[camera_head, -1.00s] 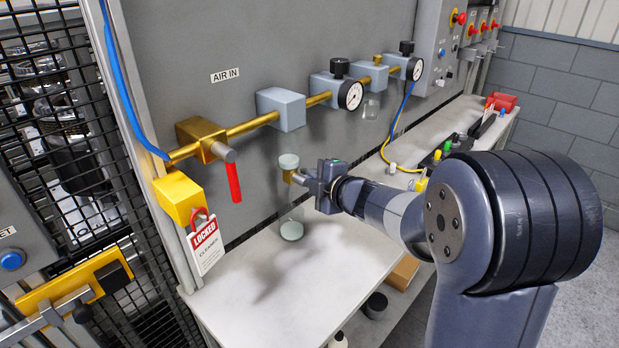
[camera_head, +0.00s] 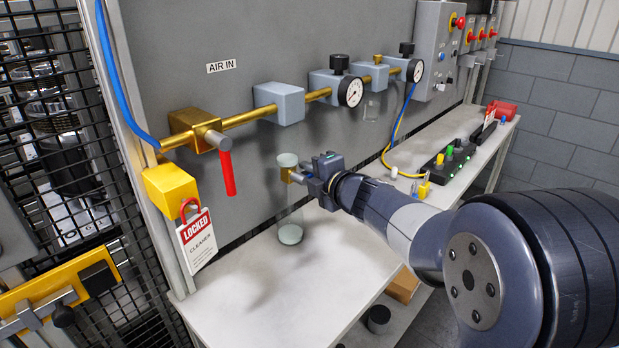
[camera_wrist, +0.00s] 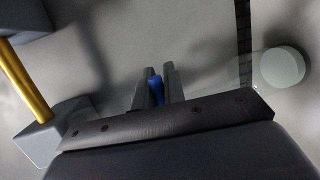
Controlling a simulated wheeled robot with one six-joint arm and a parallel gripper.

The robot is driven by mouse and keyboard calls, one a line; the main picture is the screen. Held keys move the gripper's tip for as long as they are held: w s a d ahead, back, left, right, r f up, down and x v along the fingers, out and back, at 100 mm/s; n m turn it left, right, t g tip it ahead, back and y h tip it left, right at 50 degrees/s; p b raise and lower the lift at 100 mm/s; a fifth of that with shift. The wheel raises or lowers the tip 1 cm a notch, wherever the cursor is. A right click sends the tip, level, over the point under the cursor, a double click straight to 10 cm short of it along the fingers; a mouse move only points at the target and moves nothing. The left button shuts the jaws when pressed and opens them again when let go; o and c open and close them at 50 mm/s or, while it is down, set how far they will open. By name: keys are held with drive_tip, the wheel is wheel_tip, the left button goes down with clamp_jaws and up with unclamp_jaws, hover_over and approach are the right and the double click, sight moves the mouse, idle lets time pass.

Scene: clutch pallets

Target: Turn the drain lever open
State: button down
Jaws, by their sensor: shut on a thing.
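My gripper (camera_head: 302,179) is at the clear bowl (camera_head: 289,205), which has pale green ends and stands in front of the grey panel. A small brass fitting (camera_head: 286,174) shows just below the bowl's upper end, by my fingertips. In the wrist view, my gripper (camera_wrist: 155,85) is shut on a small blue lever (camera_wrist: 156,90), which I take to be the drain lever. Most of the lever is hidden by the fingers, so its angle is hard to tell. A pale green end of the bowl (camera_wrist: 282,67) shows at the right there.
A brass pipe (camera_head: 245,127) with grey blocks and gauges runs above. A red-handled valve (camera_head: 227,172) and a padlock with a LOCKED tag (camera_head: 197,240) are at the left. The bench (camera_head: 262,302) is clear in front of the bowl.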

drive_tip(key=c, duration=1.5)
unclamp_jaws()
drive_tip(key=v, duration=1)
drive_tip(key=shift+s+d+p, duration=0.2)
drive_tip(key=shift+s+p, duration=0.15)
drive_tip(key=shift+p, duration=0.05)
drive_tip(key=x, duration=1)
drive_tip(key=shift+w+a+m, duration=0.2)
drive_tip(key=shift+w+m, duration=0.1)
drive_tip(key=shift+w, duration=0.05)
